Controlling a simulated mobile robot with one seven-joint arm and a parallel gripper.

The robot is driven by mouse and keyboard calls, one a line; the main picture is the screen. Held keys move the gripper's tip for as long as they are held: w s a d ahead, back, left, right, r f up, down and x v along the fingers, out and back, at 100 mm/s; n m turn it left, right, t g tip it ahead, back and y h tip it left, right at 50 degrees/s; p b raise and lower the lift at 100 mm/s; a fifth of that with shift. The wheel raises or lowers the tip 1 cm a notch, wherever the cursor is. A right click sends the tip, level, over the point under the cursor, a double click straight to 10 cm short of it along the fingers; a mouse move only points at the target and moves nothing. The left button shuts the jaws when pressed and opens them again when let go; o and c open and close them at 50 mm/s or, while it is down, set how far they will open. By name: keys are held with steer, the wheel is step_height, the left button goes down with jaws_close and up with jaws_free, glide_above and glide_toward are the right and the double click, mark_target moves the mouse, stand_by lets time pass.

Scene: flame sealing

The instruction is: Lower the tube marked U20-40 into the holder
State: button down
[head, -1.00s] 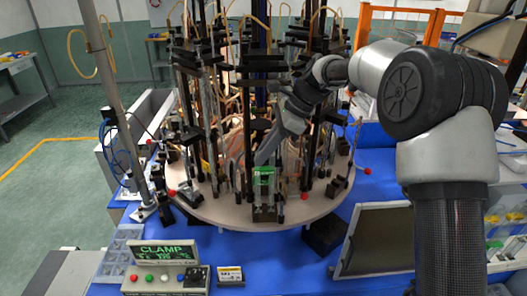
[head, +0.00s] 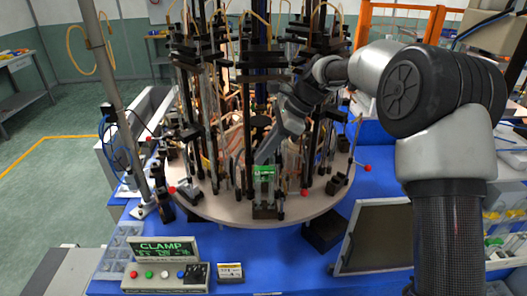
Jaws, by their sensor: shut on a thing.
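My gripper (head: 265,156) reaches down and left over the front of the round turntable. It is shut on a clear upright tube (head: 264,188), just above a green band. The marking on the tube is too small to read. The tube stands over a dark holder block (head: 265,212) at the turntable's front edge. I cannot tell whether the tube's lower end is inside the holder or just above it.
Dark posts and clamps crowd the turntable (head: 225,211) on both sides of the tube. A control box (head: 165,277) in front has a lit display reading CLAMP. A dark panel (head: 375,238) stands at the right. The blue tabletop (head: 270,262) in front is mostly clear.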

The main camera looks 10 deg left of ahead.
steer(key=shift+f, duration=0.7)
steer(key=c, duration=1.7)
jaws_free()
steer(key=shift+o, duration=0.2)
steer(key=shift+r+p, duration=0.4)
steer(key=shift+r, duration=1.85)
